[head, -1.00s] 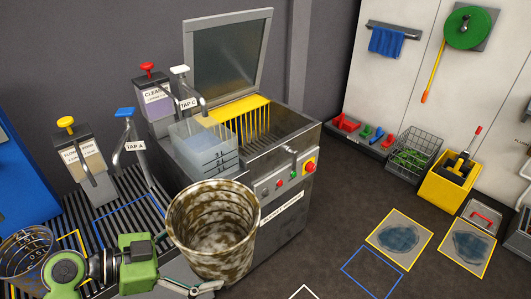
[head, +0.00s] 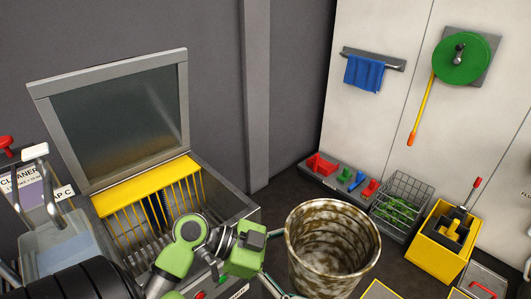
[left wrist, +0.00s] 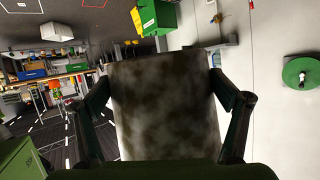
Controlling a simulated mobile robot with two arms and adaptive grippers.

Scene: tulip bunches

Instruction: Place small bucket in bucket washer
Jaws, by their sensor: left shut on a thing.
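The small bucket (head: 332,262), stained brown and white, is held up to the right of the washer in the head view, its open top facing up. My left gripper (head: 282,262) is shut on its side. In the left wrist view the mottled bucket wall (left wrist: 165,105) fills the space between the two fingers. The bucket washer (head: 235,207) is a grey metal box with its lid (head: 120,115) raised. A yellow bar with bristles (head: 145,190) runs along the inside. My arm hides part of its front. My right gripper is not in view.
Cleaner and tap C (head: 45,190) stand left of the washer with a clear container (head: 65,250). A grey post (head: 256,95) rises behind. On the right are a wire basket (head: 402,200), a yellow bin (head: 440,245), a blue cloth (head: 364,73) and a green reel (head: 461,55).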

